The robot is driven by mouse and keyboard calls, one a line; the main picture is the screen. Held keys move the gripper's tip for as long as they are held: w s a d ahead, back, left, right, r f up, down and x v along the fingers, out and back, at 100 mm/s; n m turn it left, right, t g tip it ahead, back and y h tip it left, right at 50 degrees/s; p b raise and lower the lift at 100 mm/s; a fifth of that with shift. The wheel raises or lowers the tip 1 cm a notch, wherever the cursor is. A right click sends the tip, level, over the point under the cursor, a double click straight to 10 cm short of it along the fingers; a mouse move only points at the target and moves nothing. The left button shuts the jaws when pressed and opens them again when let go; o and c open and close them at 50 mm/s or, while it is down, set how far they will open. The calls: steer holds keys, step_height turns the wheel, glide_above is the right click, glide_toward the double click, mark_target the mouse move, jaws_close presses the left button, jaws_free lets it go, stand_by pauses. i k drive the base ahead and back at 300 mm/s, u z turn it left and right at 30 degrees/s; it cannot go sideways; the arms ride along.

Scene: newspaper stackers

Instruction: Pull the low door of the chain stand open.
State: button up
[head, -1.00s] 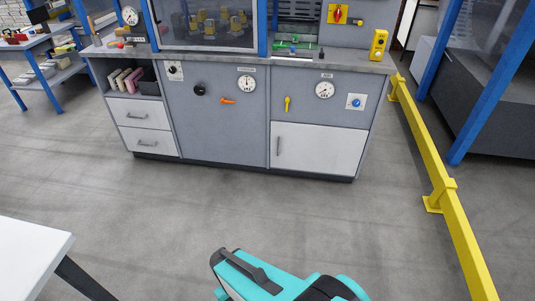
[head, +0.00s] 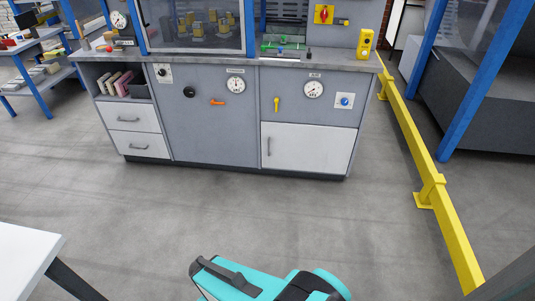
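The low door (head: 308,147) is a white panel at the bottom right of the grey chain stand (head: 215,130), in the head view. It looks shut, flush with the stand's front. Its grey upright bar handle (head: 269,146) is near the door's left edge. Part of my teal and dark arm shows at the bottom edge of the view, with bare floor between it and the stand. My gripper's fingertips are not seen, and nothing of mine touches the door.
A yellow floor rail (head: 425,170) runs along the right side. A white table corner (head: 25,262) stands at the lower left. White drawers (head: 138,130) are at the stand's left. The grey floor (head: 200,215) before the stand is clear.

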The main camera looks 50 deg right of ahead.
mark_target(319, 148)
steer(key=z, duration=0.05)
steer(key=i, duration=1)
steer(key=u, duration=0.05)
